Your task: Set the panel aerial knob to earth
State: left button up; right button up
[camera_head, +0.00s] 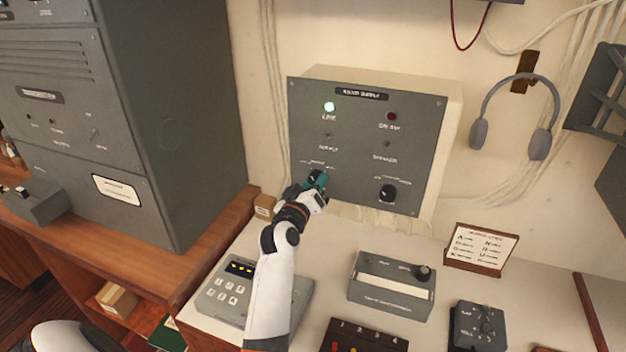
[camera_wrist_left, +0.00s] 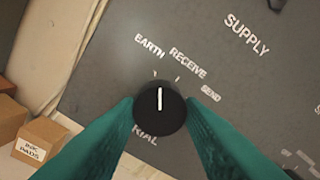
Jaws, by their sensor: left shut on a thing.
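The grey radio supply panel (camera_head: 352,150) is on the wall in the head view, with a lit lamp (camera_head: 329,107) above LINE. Its black aerial knob (camera_wrist_left: 160,112) shows in the left wrist view, under EARTH, RECEIVE and SEND labels. The knob's white line points straight up in that picture, between the EARTH and RECEIVE ticks and closer to EARTH. My left gripper (camera_head: 317,181) is shut on this knob, with its green fingers on both sides of it. The fingers cover much of the knob in the head view. My right gripper is not in view.
A second black knob (camera_head: 388,194) is on the panel's lower right. Below stand a keypad unit (camera_head: 222,297), a grey box (camera_head: 392,285) and a sign (camera_head: 480,248). A small carton (camera_head: 264,206) stands near the panel. Headphones (camera_head: 515,110) hang at right.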

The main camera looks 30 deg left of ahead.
pick_arm(q)
jog(key=shift+r+n+p, duration=0.1)
jog(key=shift+n+p, duration=0.25)
jog(key=shift+n, duration=0.55)
jog(key=o, duration=1)
jog(key=p+v, duration=0.3)
jog(key=v, duration=0.9)
